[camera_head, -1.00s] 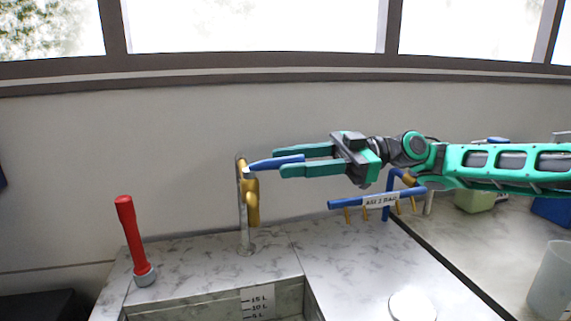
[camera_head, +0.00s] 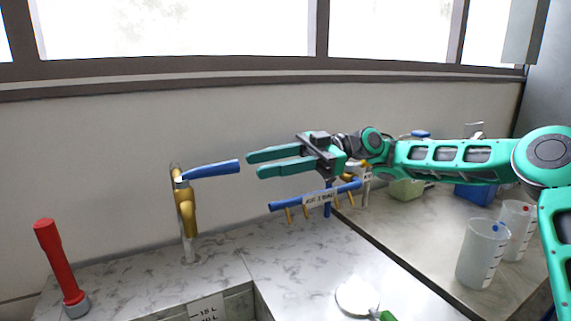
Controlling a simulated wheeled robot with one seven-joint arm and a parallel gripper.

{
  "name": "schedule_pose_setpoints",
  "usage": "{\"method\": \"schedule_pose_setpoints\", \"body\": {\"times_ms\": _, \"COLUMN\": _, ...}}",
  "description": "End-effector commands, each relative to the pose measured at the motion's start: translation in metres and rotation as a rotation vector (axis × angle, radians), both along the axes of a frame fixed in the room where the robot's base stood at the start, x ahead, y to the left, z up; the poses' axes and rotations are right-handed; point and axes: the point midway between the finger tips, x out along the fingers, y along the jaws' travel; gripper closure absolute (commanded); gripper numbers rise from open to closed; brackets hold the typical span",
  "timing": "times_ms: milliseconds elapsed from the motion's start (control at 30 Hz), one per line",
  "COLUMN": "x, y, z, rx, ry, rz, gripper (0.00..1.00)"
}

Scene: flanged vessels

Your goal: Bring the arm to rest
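My gripper (camera_head: 252,165) is open and empty in the head view. Its two green fingers point left and stand apart. A tap with a gold spout (camera_head: 186,207) and a blue lever handle (camera_head: 212,169) rises from the marble counter to the left. The lever's free end lies just left of my fingertips, with a small gap in the picture. My green arm stretches from the right side of the view to the gripper, above the counter.
A blue rack (camera_head: 287,203) with gold hooks and a label stands below my gripper. A red-handled tool (camera_head: 57,258) stands at left by the sink. Clear beakers (camera_head: 482,254) stand at right. The wall is behind.

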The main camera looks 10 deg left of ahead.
Motion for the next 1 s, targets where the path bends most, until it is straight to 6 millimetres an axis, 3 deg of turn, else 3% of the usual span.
{"method": "schedule_pose_setpoints", "body": {"times_ms": 167, "x": -0.003, "y": 0.008, "z": -0.045, "rx": -0.243, "ry": 0.030, "rz": -0.082, "gripper": 0.64}}
{"method": "schedule_pose_setpoints", "body": {"times_ms": 267, "x": 0.001, "y": 0.000, "z": -0.085, "rx": -0.447, "ry": 0.065, "rz": -0.175, "gripper": 0.64}}
{"method": "schedule_pose_setpoints", "body": {"times_ms": 467, "x": 0.015, "y": -0.051, "z": -0.155, "rx": -0.821, "ry": 0.153, "rz": -0.420, "gripper": 0.64}}
{"method": "schedule_pose_setpoints", "body": {"times_ms": 600, "x": 0.022, "y": -0.111, "z": -0.189, "rx": -1.045, "ry": 0.236, "rz": -0.627, "gripper": 0.64}}
{"method": "schedule_pose_setpoints", "body": {"times_ms": 767, "x": 0.020, "y": -0.195, "z": -0.212, "rx": -1.253, "ry": 0.356, "rz": -0.892, "gripper": 0.64}}
{"method": "schedule_pose_setpoints", "body": {"times_ms": 867, "x": 0.010, "y": -0.252, "z": -0.219, "rx": -1.356, "ry": 0.450, "rz": -1.068, "gripper": 0.64}}
{"method": "schedule_pose_setpoints", "body": {"times_ms": 1000, "x": -0.018, "y": -0.331, "z": -0.221, "rx": -1.460, "ry": 0.608, "rz": -1.319, "gripper": 0.64}}
